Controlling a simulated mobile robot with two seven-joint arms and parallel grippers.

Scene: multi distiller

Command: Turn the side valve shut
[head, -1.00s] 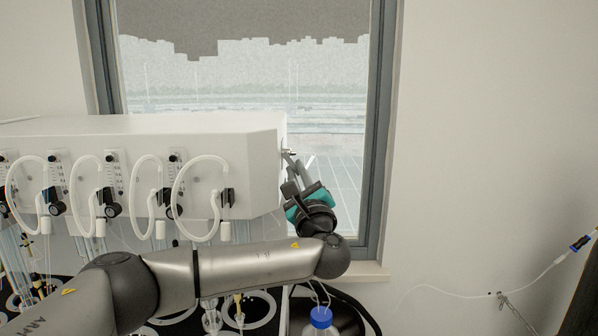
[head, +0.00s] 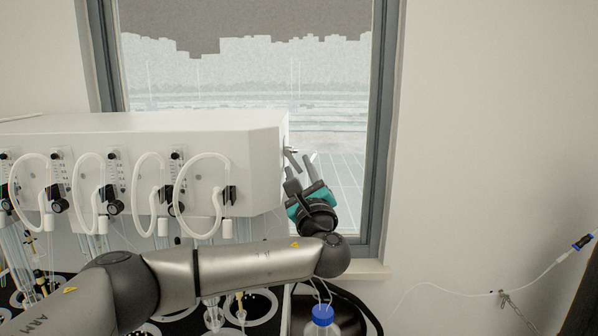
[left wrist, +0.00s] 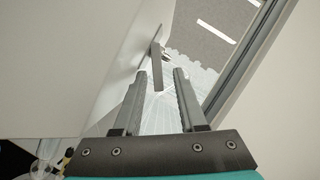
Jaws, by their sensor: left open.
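The side valve (head: 291,154) is a small metal handle on the right side wall of the white distiller housing (head: 262,165). In the left wrist view the valve handle (left wrist: 157,68) is a grey bar standing out from the white wall, seen ahead between the fingertips. My left gripper (head: 301,172) is open and empty, just below and to the right of the valve in the head view. Its two dark fingers (left wrist: 160,74) are spread apart, and the handle looks to be beyond their tips. The right gripper does not show.
A window (head: 335,170) lies behind the housing, with its grey frame to the right. Several white looped tubes (head: 175,190) hang on the housing's front. A blue-capped bottle (head: 322,316) stands below my forearm. A thin tube line (head: 440,289) runs at the right.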

